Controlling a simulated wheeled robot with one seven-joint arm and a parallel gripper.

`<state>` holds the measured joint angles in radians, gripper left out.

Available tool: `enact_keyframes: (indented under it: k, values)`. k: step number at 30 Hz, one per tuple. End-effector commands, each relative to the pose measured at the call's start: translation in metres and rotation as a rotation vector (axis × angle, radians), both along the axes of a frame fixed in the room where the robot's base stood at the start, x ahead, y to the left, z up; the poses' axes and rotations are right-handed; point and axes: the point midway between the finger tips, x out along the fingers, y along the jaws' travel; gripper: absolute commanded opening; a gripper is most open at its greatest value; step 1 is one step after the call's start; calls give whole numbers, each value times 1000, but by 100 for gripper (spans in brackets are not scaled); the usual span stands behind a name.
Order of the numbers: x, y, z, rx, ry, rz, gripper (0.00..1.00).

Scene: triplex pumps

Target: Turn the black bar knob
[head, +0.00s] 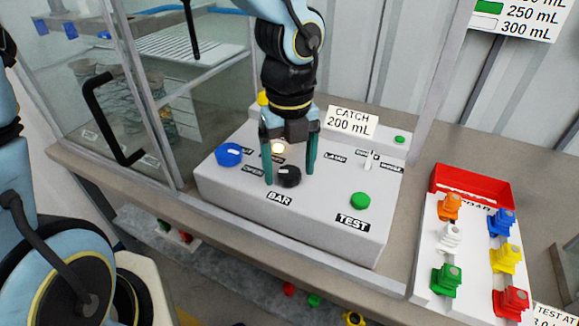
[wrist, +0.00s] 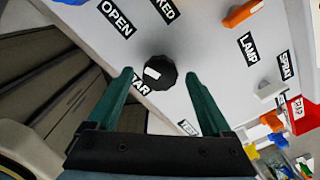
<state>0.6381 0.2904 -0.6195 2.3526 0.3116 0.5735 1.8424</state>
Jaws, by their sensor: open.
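The black bar knob (head: 288,177) sits on the sloped light grey panel (head: 320,215), above the BAR label. In the wrist view the knob (wrist: 160,73) is round with a scalloped edge and carries a white mark. My gripper (head: 290,178) points down over the panel, with its green fingers apart. In the head view one finger is on each side of the knob. In the wrist view my gripper (wrist: 157,75) shows its fingertips to the left and right of the knob, with gaps visible, so it is not clamped.
A blue knob (head: 228,154) lies left of my gripper, a green TEST button (head: 360,201) to the right. A glass cabinet with a black handle (head: 110,120) stands left. Coloured valves fill a rack (head: 428,235) at right.

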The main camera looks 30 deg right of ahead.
Motion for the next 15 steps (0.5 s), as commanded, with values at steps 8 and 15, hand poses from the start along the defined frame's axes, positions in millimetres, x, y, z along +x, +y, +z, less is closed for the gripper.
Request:
enact_keyframes:
  k: [8,15]
  values:
    - [0,0,-1,0,0,0,83]
    - [0,0,-1,0,0,0,56]
